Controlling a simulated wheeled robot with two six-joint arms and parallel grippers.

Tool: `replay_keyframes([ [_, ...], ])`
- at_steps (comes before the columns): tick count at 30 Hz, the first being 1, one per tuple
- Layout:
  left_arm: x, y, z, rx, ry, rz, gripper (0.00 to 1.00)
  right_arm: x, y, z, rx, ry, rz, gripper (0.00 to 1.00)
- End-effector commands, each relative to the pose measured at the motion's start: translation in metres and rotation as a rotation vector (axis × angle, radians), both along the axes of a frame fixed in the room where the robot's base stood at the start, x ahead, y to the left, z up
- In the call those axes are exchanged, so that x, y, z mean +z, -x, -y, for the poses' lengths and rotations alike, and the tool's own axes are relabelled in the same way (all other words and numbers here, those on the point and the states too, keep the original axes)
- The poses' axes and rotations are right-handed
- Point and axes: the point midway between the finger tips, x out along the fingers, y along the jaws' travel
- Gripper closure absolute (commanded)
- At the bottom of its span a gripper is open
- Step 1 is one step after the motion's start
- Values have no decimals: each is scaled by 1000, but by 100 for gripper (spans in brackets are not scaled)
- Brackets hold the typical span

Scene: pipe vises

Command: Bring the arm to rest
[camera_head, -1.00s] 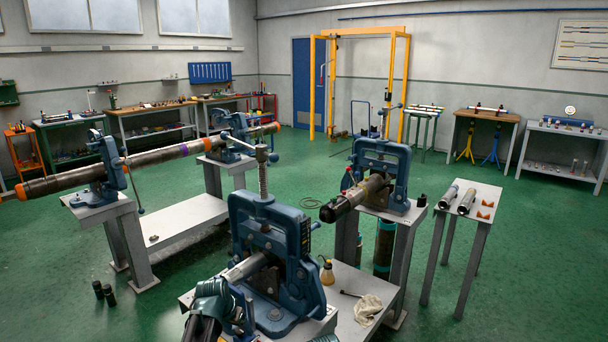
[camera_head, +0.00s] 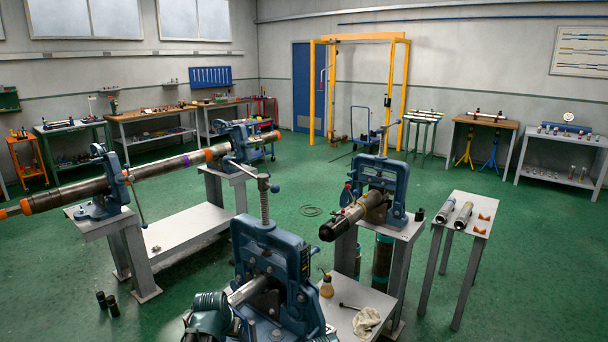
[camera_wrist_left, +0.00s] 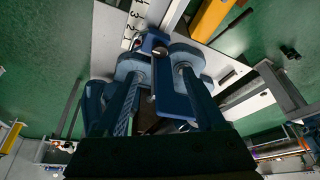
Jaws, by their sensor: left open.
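My left gripper (camera_wrist_left: 160,72) shows in the wrist view as two dark fingers spread apart, open, with nothing seen held between them. Below and between the fingers lies blue metalwork (camera_wrist_left: 175,100), which looks like part of a pipe vise; I cannot tell whether they touch. My right gripper is not in view.
A second blue vise (camera_head: 386,178) holds a dark pipe at the right. A long pipe (camera_head: 80,193) lies across vises on the left stands. A small bench (camera_head: 482,213) with two pipes stands at right. An oil can (camera_head: 326,288) and rag (camera_head: 365,321) lie near. Green floor is open behind.

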Motion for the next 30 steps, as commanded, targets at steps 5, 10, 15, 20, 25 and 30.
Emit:
replay_keyframes([
  [5,17,6,-1,0,0,0,28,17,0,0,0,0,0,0],
  [10,20,8,-1,0,0,0,28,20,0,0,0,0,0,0],
  [15,20,8,-1,0,0,0,28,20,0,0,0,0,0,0],
  [20,20,8,-1,0,0,0,28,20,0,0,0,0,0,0],
  [25,21,13,0,-3,-3,-3,28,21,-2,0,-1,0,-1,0],
  [30,24,28,5,-17,-19,-11,28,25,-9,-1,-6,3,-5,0],
])
